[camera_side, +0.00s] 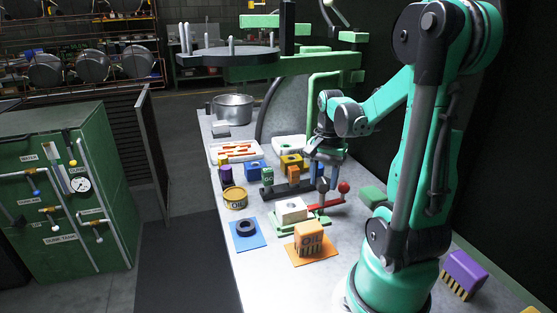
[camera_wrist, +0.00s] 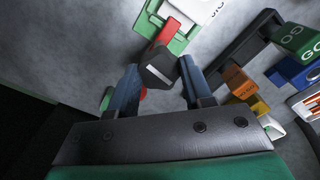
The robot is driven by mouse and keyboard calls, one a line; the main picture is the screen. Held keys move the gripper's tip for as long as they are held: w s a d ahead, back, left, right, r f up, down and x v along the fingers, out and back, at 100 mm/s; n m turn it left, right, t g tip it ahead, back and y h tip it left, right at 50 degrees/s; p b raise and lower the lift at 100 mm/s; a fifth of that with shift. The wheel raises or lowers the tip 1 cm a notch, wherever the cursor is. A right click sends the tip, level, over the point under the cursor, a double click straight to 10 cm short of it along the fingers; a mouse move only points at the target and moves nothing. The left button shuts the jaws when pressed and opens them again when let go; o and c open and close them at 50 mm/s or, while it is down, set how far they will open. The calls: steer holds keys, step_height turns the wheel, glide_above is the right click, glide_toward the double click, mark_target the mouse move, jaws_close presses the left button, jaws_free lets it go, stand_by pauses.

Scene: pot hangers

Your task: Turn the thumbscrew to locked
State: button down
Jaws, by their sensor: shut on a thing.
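The thumbscrew appears as a dark faceted knob (camera_wrist: 160,72) with a white line across its top, over a red lever arm (camera_wrist: 168,33) in the wrist view. My gripper (camera_wrist: 160,78) has a blue-grey finger on either side of the knob and is shut on it. In the side view my gripper (camera_side: 324,176) points down at the dark knob (camera_side: 322,187), beside a red ball-ended lever (camera_side: 343,187) on a green base. A white block (camera_side: 292,209) sits at the front of that base. No lock marking is readable.
An orange OIL block (camera_side: 309,238) on an orange mat and a dark ring (camera_side: 246,228) on a blue mat lie in front. A yellow tin (camera_side: 235,198) and several coloured blocks stand left.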

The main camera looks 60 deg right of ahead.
mark_target(323, 181)
stand_by(0.4)
steer(key=shift+c, duration=1.8)
jaws_free()
steer(key=shift+r, duration=0.15)
steer(key=shift+r, duration=2.7)
steer(key=w+a+n+t, duration=0.3)
steer(key=w+a+n, duration=0.2)
steer(key=a+n, duration=0.4)
steer(key=w+a+n+t, duration=0.4)
steer(key=a+n, duration=0.5)
steer(key=a, duration=0.3)
steer(key=shift+w+a, duration=0.25)
steer(key=shift+w, duration=0.1)
